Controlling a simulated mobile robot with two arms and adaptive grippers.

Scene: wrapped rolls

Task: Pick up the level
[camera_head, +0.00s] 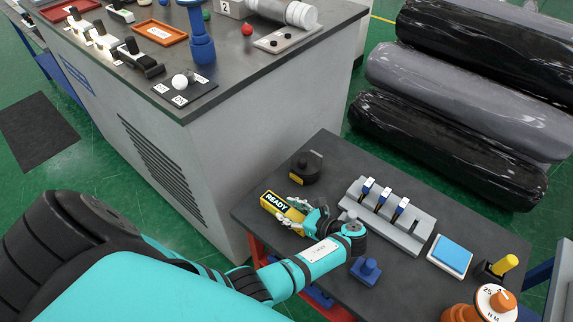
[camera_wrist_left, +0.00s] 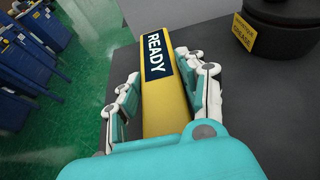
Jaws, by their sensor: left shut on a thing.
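The level (camera_head: 275,202) is a yellow bar with a dark label reading READY, at the left part of the dark low table. It also shows in the left wrist view (camera_wrist_left: 167,115), running away between the fingers. My left gripper (camera_head: 291,205) is shut on it, with one white-tipped finger along each side. In the left wrist view the fingers (camera_wrist_left: 158,68) flank the bar and its labelled far end sticks out past them. Whether the bar touches the tabletop cannot be told. My right gripper is not in view.
The low table (camera_head: 330,160) also holds a black round tin (camera_head: 306,167), a grey rack (camera_head: 415,215) with several blue-topped items, a blue pad (camera_head: 451,255), a blue knobbed block (camera_head: 366,270) and an orange cylinder (camera_head: 470,312). A grey cabinet (camera_head: 240,150) stands behind; wrapped rolls (camera_head: 470,105) lie right.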

